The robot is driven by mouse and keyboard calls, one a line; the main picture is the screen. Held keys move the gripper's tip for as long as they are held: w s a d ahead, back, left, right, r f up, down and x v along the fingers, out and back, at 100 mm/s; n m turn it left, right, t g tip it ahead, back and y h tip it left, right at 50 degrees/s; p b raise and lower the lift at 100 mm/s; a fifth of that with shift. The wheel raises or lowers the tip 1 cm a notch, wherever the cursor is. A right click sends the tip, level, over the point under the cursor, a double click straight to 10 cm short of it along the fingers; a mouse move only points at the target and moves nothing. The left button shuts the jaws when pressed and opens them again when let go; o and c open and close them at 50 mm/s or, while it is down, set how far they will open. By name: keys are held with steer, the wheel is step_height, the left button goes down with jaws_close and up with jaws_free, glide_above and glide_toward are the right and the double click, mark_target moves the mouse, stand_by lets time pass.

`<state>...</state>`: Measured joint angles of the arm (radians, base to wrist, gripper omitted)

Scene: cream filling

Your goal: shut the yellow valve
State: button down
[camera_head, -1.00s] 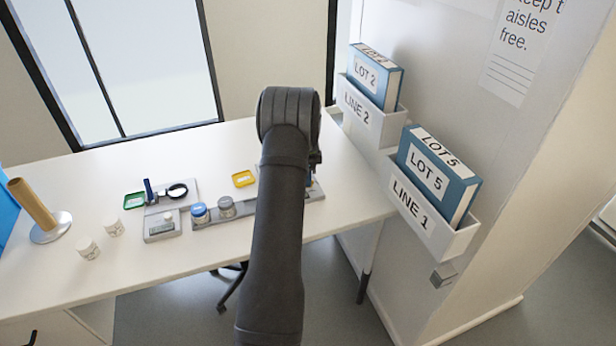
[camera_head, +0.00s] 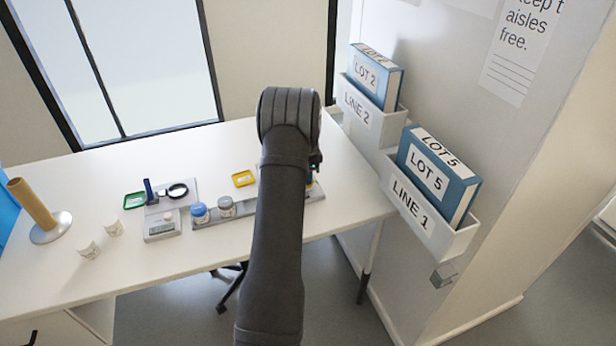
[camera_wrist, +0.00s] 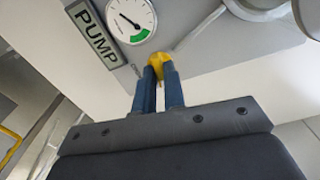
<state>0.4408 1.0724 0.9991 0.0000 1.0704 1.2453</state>
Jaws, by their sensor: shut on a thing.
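The yellow valve (camera_wrist: 158,59) shows in the wrist view on a grey panel, just below a round gauge. My gripper (camera_wrist: 160,72) is shut on the valve, with its two blue fingers on either side of it. The fingers hide part of the valve, so I cannot tell its turn position.
The gauge (camera_wrist: 131,19) has its needle outside the green band. A PUMP label (camera_wrist: 94,34) is beside it.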

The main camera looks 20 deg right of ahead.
steer(key=shift+n, duration=0.8)
steer(key=c, duration=1.5)
jaws_free()
step_height(320, 180, up, 18)
steer(key=shift+f, duration=0.25)
